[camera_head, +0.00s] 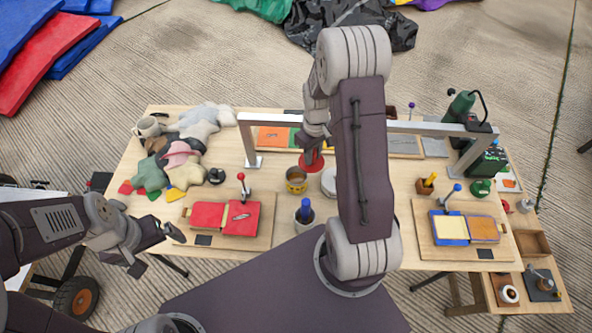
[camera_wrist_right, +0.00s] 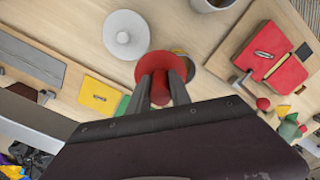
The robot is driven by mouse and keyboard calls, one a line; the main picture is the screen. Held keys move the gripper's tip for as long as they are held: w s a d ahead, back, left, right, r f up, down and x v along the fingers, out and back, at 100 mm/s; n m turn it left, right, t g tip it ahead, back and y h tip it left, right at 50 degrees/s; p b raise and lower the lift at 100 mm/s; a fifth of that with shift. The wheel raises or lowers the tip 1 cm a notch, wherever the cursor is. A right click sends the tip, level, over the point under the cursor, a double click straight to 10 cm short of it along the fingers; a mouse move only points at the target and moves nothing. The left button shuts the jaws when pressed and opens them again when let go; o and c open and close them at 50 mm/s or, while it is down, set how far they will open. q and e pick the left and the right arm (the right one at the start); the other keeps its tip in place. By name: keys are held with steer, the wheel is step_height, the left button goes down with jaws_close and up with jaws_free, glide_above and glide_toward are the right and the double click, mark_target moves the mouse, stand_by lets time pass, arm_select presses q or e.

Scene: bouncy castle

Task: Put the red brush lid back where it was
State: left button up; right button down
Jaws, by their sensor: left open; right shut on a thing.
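The red brush lid (camera_head: 311,162) is a round red disc with a knob on top. My right gripper (camera_head: 314,143) is shut on its knob; in the right wrist view the fingers (camera_wrist_right: 163,90) close around the knob and the red disc (camera_wrist_right: 150,62) spreads below them. A yellow pot (camera_head: 296,181) stands just in front of the lid, and a sliver of it shows beside the disc in the wrist view. I cannot tell whether the lid touches anything below. My left gripper (camera_head: 158,237) is open and empty at the table's front left edge.
A white round lid (camera_head: 329,182) lies to the right of the yellow pot; it also shows in the wrist view (camera_wrist_right: 126,37). A pot with a blue-handled tool (camera_head: 305,213) stands in front. A red stamping board (camera_head: 222,217) lies left. A metal rail (camera_head: 425,127) spans the back.

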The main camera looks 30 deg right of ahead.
steer(key=a+f, duration=0.1)
steer(key=f, duration=0.1)
steer(key=w+a+f, duration=0.1)
steer(key=a+f, duration=0.2)
steer(key=f, duration=0.1)
steer(key=shift+w+a+f+p, duration=0.1)
steer(key=shift+w+a+p, duration=0.15)
steer(key=shift+w+p, duration=0.15)
steer(key=shift+w+f, duration=0.1)
steer(key=shift+f, duration=0.35)
steer(key=shift+f, duration=0.15)
steer(key=c, duration=1.2)
jaws_free()
